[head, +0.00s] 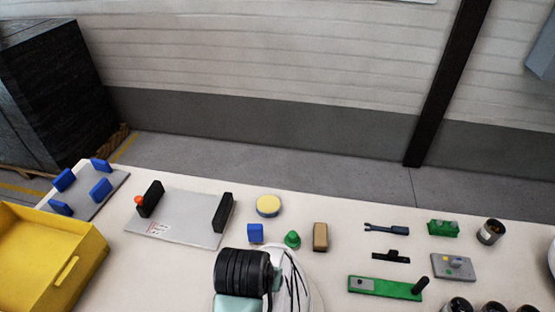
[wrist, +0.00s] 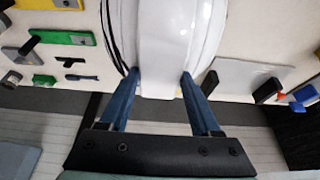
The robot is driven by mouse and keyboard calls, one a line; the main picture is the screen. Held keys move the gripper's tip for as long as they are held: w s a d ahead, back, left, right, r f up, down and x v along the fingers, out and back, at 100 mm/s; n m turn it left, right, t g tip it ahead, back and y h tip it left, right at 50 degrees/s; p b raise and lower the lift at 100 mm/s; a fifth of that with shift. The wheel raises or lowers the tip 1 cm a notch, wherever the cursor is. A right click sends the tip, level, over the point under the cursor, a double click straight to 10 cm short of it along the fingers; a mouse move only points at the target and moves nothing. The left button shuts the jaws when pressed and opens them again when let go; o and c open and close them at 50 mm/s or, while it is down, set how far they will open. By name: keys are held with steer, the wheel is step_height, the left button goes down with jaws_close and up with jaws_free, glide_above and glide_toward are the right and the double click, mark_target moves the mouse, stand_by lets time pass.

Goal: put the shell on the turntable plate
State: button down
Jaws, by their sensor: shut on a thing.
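The white shell (head: 291,275) with dark lines shows at the bottom centre of the head view, partly behind my arm. In the wrist view the glossy white shell (wrist: 168,45) fills the top middle. My gripper (wrist: 160,78) has its two blue fingers shut on the shell's near edge. The fingertips are hidden from the head view by my arm. I cannot make out the turntable plate for certain. Whether the shell touches anything below it is hidden.
A yellow bin (head: 45,262) stands at left, near a grey plate with black blocks (head: 180,220). A yellow-topped round tin (head: 268,206), blue block (head: 255,233), green knob (head: 292,239) and tan block (head: 320,237) lie behind the shell. Tools and a green board (head: 385,288) lie right.

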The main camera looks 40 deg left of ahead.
step_height(320, 180, down, 4)
steer(key=shift+a+r, duration=0.1)
steer(key=shift+r, duration=0.1)
steer(key=shift+f+p, duration=0.45)
steer(key=shift+f, duration=1.6)
steer(key=shift+c, duration=0.5)
jaws_free()
